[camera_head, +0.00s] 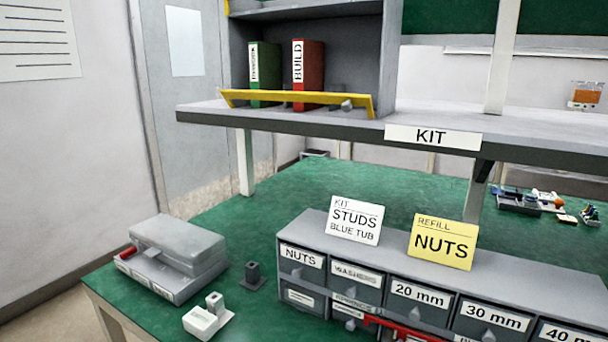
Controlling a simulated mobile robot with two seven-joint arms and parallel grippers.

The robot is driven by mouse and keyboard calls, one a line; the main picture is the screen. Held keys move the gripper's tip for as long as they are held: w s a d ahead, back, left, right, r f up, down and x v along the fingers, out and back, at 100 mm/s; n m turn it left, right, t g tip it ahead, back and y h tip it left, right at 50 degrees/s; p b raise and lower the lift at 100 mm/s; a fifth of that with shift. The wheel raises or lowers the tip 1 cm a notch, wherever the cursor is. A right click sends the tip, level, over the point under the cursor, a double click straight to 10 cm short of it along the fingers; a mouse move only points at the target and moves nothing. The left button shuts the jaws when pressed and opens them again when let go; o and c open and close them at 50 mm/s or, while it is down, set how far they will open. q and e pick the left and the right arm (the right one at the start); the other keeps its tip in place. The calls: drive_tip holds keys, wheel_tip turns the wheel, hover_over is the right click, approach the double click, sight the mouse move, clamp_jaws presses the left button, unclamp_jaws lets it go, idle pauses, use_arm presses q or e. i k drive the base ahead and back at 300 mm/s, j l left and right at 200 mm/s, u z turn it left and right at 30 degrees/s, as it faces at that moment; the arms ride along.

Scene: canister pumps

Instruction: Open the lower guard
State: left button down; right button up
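A red bar (408,330) crosses the front of the lower drawers of the grey drawer unit at the bottom edge of the view; it is the lower of two guard-like bars. Only its upper part shows, and its right end is cut off by the frame. A yellow bar (290,97) with a grey knob (347,105) lies across the front of the shelf bay above, in front of the binders. I cannot tell how either bar is latched. Neither of my grippers is in view.
The grey drawer unit (476,274) carries a white STUDS card (355,220) and a yellow NUTS card (442,242). A grey case (172,258), a white block (203,321) and a dark block (254,275) stand left on the green bench (290,200). The grey shelf (420,118) overhangs the bench.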

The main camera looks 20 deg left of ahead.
sight(347, 101)
drive_tip(key=z, duration=1.7)
drive_tip(key=k+j, duration=0.15)
drive_tip(key=k, duration=0.25)
drive_tip(key=k+j, duration=0.15)
drive_tip(key=k, duration=0.2)
drive_tip(key=k+j, duration=0.15)
drive_tip(key=k, duration=0.25)
